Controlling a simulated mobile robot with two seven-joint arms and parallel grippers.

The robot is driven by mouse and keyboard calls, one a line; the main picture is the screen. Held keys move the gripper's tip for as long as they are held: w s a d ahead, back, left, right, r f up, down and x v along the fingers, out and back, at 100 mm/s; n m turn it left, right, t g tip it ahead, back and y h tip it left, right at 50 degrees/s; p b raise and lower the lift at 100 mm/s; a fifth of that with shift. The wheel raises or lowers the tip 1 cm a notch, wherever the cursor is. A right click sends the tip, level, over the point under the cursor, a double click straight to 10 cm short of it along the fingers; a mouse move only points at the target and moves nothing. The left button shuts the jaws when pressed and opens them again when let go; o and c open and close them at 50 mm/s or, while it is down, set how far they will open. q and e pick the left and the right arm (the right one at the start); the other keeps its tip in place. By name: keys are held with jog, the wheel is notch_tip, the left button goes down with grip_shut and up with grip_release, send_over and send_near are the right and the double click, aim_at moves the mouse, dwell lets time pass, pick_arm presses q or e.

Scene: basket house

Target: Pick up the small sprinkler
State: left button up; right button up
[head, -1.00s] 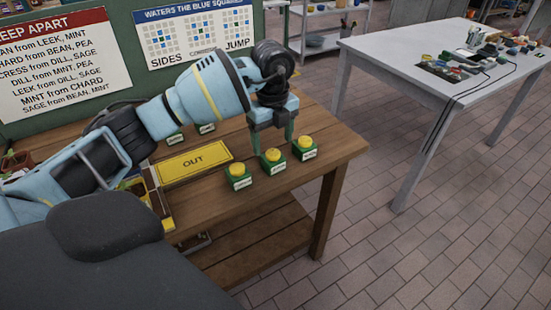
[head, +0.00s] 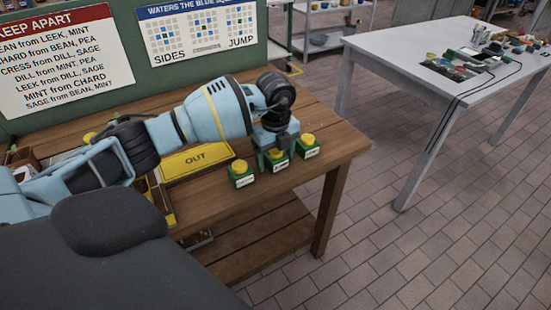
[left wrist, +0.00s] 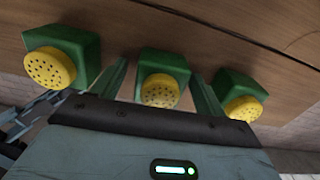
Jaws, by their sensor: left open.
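Three small sprinklers, green blocks with yellow perforated tops and white labels, stand in a row near the right end of the wooden table: the left one (head: 241,174), the middle one (head: 278,163) and the right one (head: 308,147). In the left wrist view the middle sprinkler (left wrist: 161,80) lies between the two green fingers of my left gripper (left wrist: 162,85). The fingers are open, one on each side of it. I cannot tell whether they touch it. The outer sprinklers show beyond the fingers, at left (left wrist: 62,58) and right (left wrist: 240,93). My right gripper is out of view.
A yellow OUT plate (head: 196,160) lies on the wooden table (head: 325,170), left of the sprinklers. Sign boards (head: 60,62) stand behind. A white table (head: 400,50) with many small items stands apart at right. Tiled floor between is clear.

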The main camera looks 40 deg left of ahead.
aim_at(276, 150)
pick_arm(q)
jog(key=c, duration=1.1)
jog(key=shift+r, duration=0.1)
jog(key=shift+c, duration=0.2)
notch_tip(276, 150, up, 10)
jog(key=shift+f, duration=0.1)
